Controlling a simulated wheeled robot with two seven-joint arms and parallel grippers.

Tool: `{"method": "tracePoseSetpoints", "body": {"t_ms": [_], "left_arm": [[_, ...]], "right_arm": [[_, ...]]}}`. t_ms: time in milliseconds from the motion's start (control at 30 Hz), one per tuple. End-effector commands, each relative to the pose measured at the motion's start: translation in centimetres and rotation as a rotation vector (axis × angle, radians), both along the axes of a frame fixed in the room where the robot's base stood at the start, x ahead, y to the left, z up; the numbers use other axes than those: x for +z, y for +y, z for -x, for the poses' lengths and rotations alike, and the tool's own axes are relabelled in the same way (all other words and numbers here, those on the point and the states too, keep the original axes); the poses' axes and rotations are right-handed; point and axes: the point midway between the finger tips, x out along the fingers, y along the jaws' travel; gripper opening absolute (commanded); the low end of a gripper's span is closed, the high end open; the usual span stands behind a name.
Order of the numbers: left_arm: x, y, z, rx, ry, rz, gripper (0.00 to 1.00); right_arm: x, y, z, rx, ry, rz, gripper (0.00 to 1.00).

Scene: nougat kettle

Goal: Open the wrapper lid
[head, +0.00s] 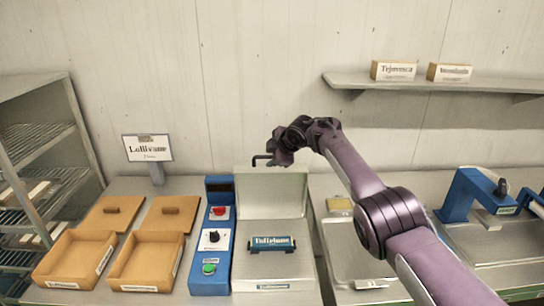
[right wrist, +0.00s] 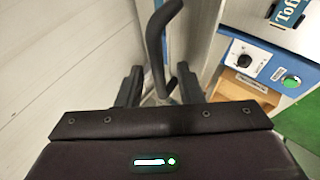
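The wrapper (head: 274,270) is a pale metal machine at the middle of the bench, with a blue label block reading roughly "Tulliphane" on its bed. Its lid (head: 270,196) stands raised, roughly upright, at the back of the bed. A dark handle (head: 262,158) sticks out at the lid's top edge and shows large in the right wrist view (right wrist: 153,40). My right gripper (head: 280,157) is at that top edge. In the right wrist view its two fingers (right wrist: 160,90) stand apart on either side of the handle, with gaps visible. My left gripper is not in view.
A blue control box (head: 211,240) with red, black and green controls adjoins the wrapper's left side. Two wooden trays (head: 75,262) (head: 146,264) and a sign (head: 147,148) are further left. A metal tray (head: 352,262) lies to the right. A wall shelf (head: 430,82) holds two boxes.

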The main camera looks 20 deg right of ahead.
Motion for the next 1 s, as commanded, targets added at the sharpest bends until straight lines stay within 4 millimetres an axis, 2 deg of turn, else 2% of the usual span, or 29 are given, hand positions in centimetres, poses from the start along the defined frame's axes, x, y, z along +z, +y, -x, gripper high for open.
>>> {"method": "tracePoseSetpoints", "body": {"t_ms": [367, 533, 800, 1000], "left_arm": [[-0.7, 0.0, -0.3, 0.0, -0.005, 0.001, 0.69], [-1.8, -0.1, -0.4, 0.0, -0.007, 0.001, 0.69], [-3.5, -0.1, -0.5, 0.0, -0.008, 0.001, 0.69], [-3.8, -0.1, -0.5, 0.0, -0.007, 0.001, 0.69]], "right_arm": [[0.6, -0.4, 0.5, 0.0, -0.006, -0.001, 0.33], [1.6, -0.7, 1.7, -0.001, -0.005, 0.005, 0.33], [4.4, -1.3, 4.3, 0.001, -0.002, 0.0, 0.33], [5.3, -1.6, 5.2, 0.0, 0.0, 0.001, 0.33]]}}
